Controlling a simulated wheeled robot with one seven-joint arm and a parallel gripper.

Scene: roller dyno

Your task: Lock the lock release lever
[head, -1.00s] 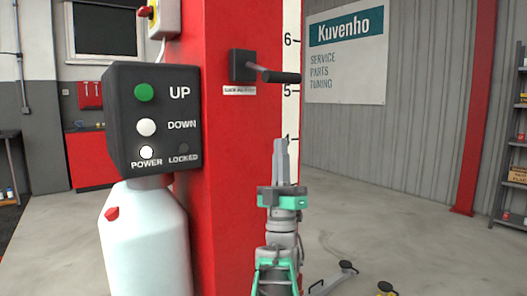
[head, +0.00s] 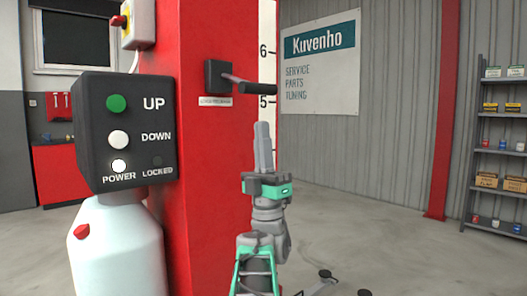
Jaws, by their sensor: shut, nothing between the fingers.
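The lock release lever (head: 257,88) is a dark grip on a short rod. It sticks out to the right from a black square mount (head: 215,76) on the red post (head: 212,170), with a small label (head: 215,101) below it. My gripper (head: 263,126) is shut and empty, pointing up. Its tips appear a little below the lever in the picture, apart from it. The control box (head: 125,130) shows a green UP button, a white DOWN button, a lit POWER lamp (head: 119,165) and a dark LOCKED lamp (head: 157,161).
A white tank (head: 117,250) with a red cap stands under the control box, left of the post. A yellow and red switch box (head: 136,24) is higher on the post. Shelves (head: 497,150) stand far right. The floor (head: 370,225) right of my arm is mostly open.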

